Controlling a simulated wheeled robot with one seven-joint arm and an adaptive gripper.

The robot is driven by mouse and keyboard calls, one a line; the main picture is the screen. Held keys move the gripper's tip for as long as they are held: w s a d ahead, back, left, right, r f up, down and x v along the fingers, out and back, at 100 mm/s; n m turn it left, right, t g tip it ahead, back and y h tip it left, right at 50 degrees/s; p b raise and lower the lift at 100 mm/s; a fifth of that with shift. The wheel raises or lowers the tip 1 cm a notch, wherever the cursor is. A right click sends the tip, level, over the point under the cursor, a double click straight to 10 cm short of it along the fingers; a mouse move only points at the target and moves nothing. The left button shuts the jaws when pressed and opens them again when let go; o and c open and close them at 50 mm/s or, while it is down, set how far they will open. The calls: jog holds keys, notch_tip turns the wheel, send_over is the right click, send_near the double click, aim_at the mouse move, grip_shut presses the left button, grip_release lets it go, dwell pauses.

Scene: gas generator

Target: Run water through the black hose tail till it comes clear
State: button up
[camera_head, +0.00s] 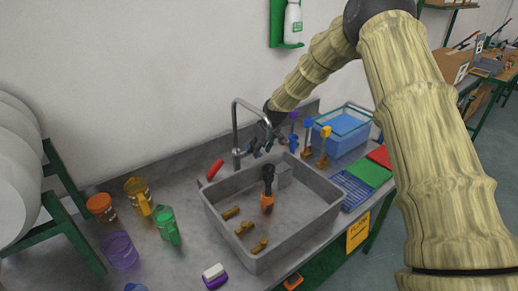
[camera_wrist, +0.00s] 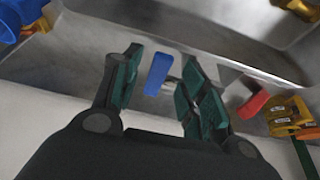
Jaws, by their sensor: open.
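My gripper (camera_head: 262,141) is at the back rim of the grey sink (camera_head: 330,208), just right of the tall tap spout (camera_head: 236,120). Its fingers are open in the wrist view (camera_wrist: 160,85). A blue tap lever (camera_wrist: 157,74) sits between them, with visible room on both sides; in the head view I cannot make it out behind the gripper. A red tap lever (camera_head: 214,169) is left of the spout and also shows in the wrist view (camera_wrist: 252,105). A black piece with an orange end (camera_head: 268,190), possibly the hose tail, stands in the sink. I see no water running.
Several brass fittings (camera_head: 244,228) lie in the sink. Orange, yellow, green and purple cups (camera_head: 120,250) stand on the left counter. Coloured upright pieces (camera_head: 307,135) and a blue-filled clear tub (camera_head: 345,125) are right of my gripper. Red, green and blue mats (camera_head: 368,170) lie at right.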

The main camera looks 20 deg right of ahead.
jog(key=shift+x, duration=0.8)
grip_shut()
